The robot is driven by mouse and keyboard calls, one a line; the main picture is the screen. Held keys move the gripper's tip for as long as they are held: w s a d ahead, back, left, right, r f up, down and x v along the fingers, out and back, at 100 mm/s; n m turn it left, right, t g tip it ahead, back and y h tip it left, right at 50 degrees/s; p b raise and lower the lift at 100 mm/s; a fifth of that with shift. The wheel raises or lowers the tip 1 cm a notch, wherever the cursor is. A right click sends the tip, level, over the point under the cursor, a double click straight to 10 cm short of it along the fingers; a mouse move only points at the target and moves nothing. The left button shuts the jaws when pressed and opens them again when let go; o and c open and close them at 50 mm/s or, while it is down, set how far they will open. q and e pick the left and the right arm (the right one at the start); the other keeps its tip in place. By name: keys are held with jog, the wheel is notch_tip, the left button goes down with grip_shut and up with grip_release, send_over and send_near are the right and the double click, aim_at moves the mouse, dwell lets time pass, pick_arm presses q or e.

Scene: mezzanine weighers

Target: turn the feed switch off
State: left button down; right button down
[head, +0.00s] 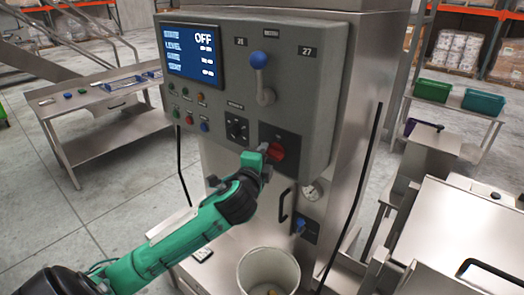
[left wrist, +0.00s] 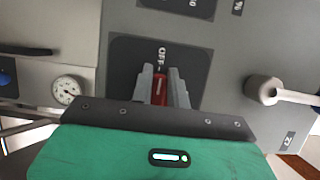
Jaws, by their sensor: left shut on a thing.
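The feed switch is a red rotary knob (head: 277,152) on a dark plate, low on the right of the grey control panel (head: 318,75). My left gripper (head: 267,151) reaches it from the lower left and is shut on it. In the left wrist view the red knob (left wrist: 160,89) sits between the two grey fingers (left wrist: 163,84). Its white line runs roughly toward an OFF label on the dark plate. The panel display (head: 193,53) reads STATE OFF. My right gripper is not in view.
A blue-balled lever (head: 259,61) stands above the switch, with a black knob (head: 237,128) and several coloured buttons to its left. A gauge (head: 313,190), a black handle (head: 284,205) and a pale bucket (head: 268,268) are below. A steel table (head: 100,115) stands at left.

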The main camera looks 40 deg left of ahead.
pick_arm(q)
jog(key=shift+d+f, duration=0.15)
jog(key=shift+f, duration=0.15)
jog(key=c, duration=1.4)
grip_release()
jog(key=shift+o, duration=0.2)
jog(key=shift+r, duration=0.15)
jog(key=p+v, duration=0.5)
jog(key=v, duration=0.8)
jog(key=shift+s+d+r, duration=0.15)
jog(key=shift+s+d, duration=0.05)
jog(key=shift+s, duration=0.15)
